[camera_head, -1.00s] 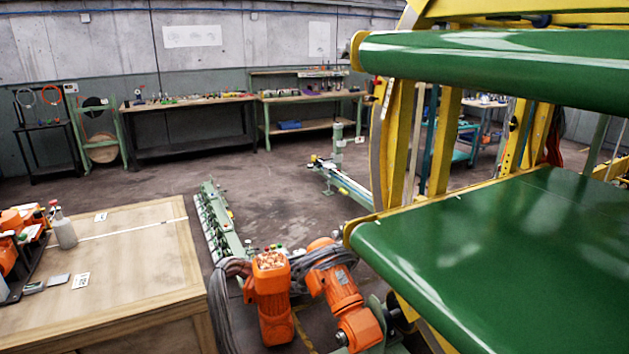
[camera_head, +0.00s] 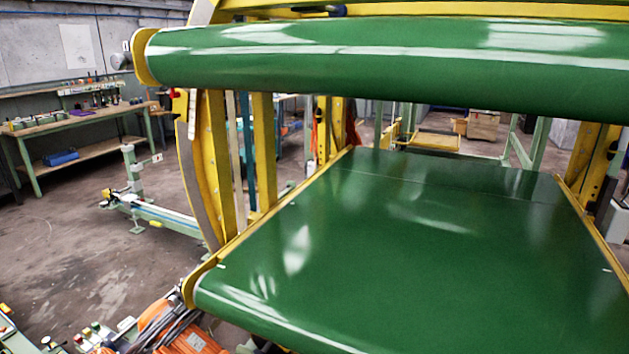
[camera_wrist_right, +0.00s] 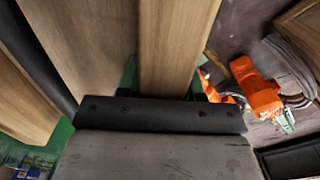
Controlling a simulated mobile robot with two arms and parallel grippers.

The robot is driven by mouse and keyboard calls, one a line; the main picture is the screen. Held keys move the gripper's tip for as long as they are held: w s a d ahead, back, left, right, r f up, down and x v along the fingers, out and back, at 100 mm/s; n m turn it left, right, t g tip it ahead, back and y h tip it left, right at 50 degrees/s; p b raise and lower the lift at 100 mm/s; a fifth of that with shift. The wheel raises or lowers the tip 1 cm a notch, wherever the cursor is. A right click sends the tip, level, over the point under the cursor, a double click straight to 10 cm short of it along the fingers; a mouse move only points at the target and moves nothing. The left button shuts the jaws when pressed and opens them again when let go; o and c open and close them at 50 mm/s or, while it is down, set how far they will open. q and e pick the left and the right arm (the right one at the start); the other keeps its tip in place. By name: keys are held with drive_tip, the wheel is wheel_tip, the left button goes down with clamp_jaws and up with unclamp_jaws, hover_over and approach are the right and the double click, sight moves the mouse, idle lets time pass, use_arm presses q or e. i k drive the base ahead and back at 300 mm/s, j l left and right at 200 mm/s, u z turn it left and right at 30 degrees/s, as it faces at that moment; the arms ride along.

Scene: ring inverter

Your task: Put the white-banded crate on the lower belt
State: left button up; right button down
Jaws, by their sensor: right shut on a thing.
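The lower belt (camera_head: 420,250) is a wide green surface across the middle and right of the head view, and its visible top is empty. In the right wrist view, pale wooden boards of a crate (camera_wrist_right: 175,45) fill the upper middle and left, very close to the camera. My right gripper (camera_wrist_right: 165,108), a dark bar with a grey body below it, is shut on this wood. No white band shows on the visible boards, and most of the crate is out of frame. Neither gripper shows in the head view, and my left gripper is in neither view.
The green upper belt (camera_head: 380,65) hangs over the lower one with an open gap between. Yellow frame posts (camera_head: 213,150) stand at the left side. An orange motor (camera_wrist_right: 260,95) with grey cables is beside the frame.

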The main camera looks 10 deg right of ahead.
sight(512, 316)
drive_tip(key=i+j+z, duration=0.3)
drive_tip(key=z, duration=0.15)
drive_tip(key=i+j+z, duration=0.2)
drive_tip(key=j+z, duration=0.2)
drive_tip(key=i+j+z, duration=0.15)
drive_tip(key=j+z, duration=0.3)
